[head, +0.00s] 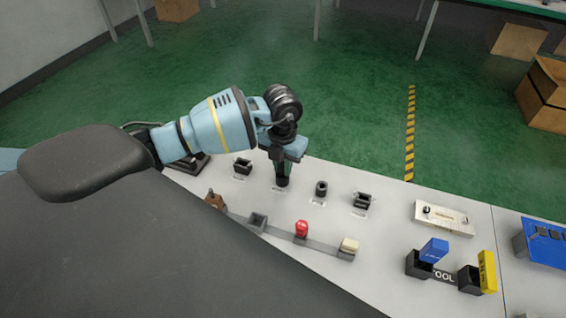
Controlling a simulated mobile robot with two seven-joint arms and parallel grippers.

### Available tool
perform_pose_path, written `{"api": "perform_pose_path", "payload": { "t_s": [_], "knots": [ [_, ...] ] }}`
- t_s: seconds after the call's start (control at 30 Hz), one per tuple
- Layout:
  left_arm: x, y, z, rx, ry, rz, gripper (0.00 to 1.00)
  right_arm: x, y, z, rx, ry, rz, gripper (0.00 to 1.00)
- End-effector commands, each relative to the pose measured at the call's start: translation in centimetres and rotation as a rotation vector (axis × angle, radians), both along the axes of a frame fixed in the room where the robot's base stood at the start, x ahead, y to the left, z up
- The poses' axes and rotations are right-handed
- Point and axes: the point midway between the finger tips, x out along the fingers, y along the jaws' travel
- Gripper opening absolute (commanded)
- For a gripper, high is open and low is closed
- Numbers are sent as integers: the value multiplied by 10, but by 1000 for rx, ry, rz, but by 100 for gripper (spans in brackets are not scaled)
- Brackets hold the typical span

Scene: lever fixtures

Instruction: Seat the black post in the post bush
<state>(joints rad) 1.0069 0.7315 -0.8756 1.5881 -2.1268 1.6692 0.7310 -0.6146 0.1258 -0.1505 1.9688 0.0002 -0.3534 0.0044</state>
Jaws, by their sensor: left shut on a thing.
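My left gripper (282,165) points down over the table and is shut on the black post (282,174), of which only a dark part shows below the fingers. A dark fixture with a white label (281,184) is directly under it, likely the post bush. The post and this fixture run together in the picture, so I cannot tell how deep the post sits or whether it is inside. My right gripper is not in view.
Other dark fixtures stand beside it: a square one (243,166), a round one (321,188) and a rectangular one (362,200). In front, a grey rack holds a brown piece (215,200), a red one (301,228), a cream one (349,245) and an empty holder (258,222).

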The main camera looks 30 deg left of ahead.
Motion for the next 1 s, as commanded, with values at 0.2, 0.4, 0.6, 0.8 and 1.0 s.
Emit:
{"api": "perform_pose_path", "payload": {
  "t_s": [0.2, 0.4, 0.6, 0.8, 1.0],
  "knots": [
    [0, 0, -2, 0, 0, 0, 31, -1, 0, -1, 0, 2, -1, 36],
    [0, 0, -2, 0, 0, 0, 44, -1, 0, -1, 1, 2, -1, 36],
    [0, 0, -2, 0, 1, 0, 44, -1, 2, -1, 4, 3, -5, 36],
    [1, 0, 21, 0, -4, -1, 44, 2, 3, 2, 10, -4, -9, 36],
    [1, 0, 54, 0, -4, 0, 44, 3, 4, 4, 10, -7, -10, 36]
  ]
}}
